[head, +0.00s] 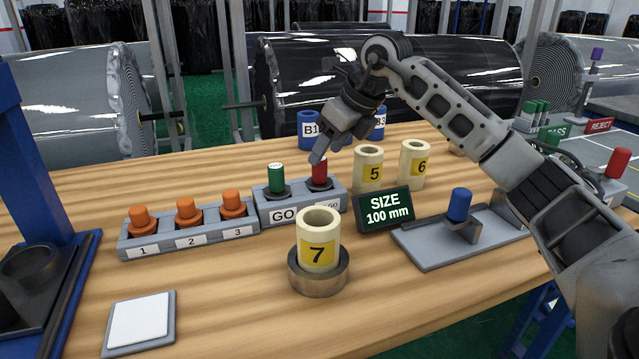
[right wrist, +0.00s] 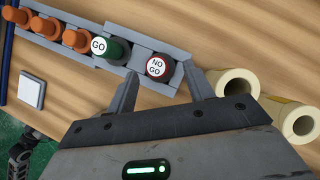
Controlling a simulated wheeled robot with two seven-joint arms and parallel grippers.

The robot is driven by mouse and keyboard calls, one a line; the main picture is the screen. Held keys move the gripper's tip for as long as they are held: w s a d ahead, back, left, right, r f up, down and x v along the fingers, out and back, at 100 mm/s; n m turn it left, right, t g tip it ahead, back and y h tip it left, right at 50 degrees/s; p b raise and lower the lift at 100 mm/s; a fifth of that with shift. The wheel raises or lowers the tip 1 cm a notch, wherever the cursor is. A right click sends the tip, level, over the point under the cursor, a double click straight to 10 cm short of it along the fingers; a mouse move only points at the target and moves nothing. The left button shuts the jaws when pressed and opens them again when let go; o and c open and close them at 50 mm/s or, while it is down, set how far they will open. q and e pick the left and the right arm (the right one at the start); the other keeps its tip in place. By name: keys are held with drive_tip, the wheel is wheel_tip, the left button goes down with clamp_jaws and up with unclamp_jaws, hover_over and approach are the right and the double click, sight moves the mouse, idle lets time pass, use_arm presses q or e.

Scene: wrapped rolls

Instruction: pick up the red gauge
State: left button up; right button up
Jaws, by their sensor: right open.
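The red gauge (head: 320,171) stands upright in the right slot of a grey GO / NO GO holder (head: 298,207), right of the green gauge (head: 276,178). In the right wrist view the red gauge (right wrist: 159,67) shows its white NO GO top just beyond and between my fingertips. My right gripper (head: 318,157) is at the red gauge's top in the head view; its fingers (right wrist: 160,85) are apart, with nothing held. Part of the holder's label is hidden behind core 7.
Core 7 (head: 318,245) stands in a metal ring in front of the holder. Cores 5 (head: 369,168) and 6 (head: 412,163) stand close on the right. A SIZE display (head: 385,209), an orange plug rack (head: 190,228) and a white pad (head: 140,321) are nearby.

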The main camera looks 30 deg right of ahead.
sight(320, 181)
drive_tip(key=x, duration=0.5)
drive_tip(key=shift+w+a+f, duration=0.15)
drive_tip(key=shift+a+f, duration=0.15)
drive_tip(key=shift+a, duration=0.05)
clamp_jaws()
